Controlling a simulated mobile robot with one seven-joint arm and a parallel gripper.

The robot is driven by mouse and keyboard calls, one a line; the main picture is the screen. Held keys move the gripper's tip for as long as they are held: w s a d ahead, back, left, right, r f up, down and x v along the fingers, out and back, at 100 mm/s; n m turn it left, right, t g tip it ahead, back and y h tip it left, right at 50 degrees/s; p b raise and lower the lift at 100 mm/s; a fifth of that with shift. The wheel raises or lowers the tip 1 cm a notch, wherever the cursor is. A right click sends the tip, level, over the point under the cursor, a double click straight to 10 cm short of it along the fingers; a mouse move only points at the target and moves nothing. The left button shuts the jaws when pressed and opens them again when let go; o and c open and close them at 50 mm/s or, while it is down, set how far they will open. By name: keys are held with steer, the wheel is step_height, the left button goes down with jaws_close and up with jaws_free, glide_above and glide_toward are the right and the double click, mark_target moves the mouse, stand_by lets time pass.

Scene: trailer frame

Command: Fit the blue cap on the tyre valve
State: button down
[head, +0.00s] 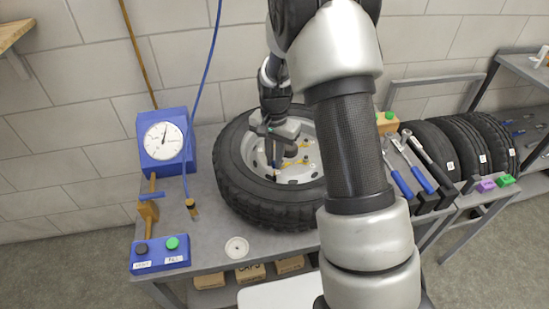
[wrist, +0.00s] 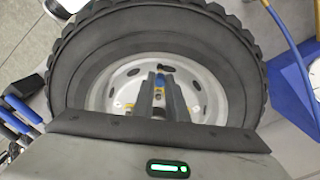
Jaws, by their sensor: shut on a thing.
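A tyre (head: 240,185) lies flat on the grey bench with its white rim facing up; it fills the wrist view (wrist: 85,75). My gripper (head: 273,170) points down over the left part of the rim. In the wrist view my gripper (wrist: 159,82) is shut on a small blue thing, the blue cap (wrist: 159,90), between its fingertips. The fingers mostly hide the cap. A short dark stem that looks like the tyre valve (wrist: 168,68) shows just beyond the fingertips. I cannot tell whether cap and valve touch.
A blue gauge box (head: 165,142) with a hose stands left of the tyre. A blue button box (head: 160,254) and a small white dish (head: 237,248) are at the front. Tools (head: 410,165) and upright tyres (head: 475,145) are at the right.

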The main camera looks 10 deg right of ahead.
steer(key=shift+f+b, duration=0.95)
steer(key=shift+f, duration=0.55)
steer(key=c, duration=1.2)
jaws_free()
steer(key=shift+r+p, duration=2.7)
steer(key=shift+r, duration=1.35)
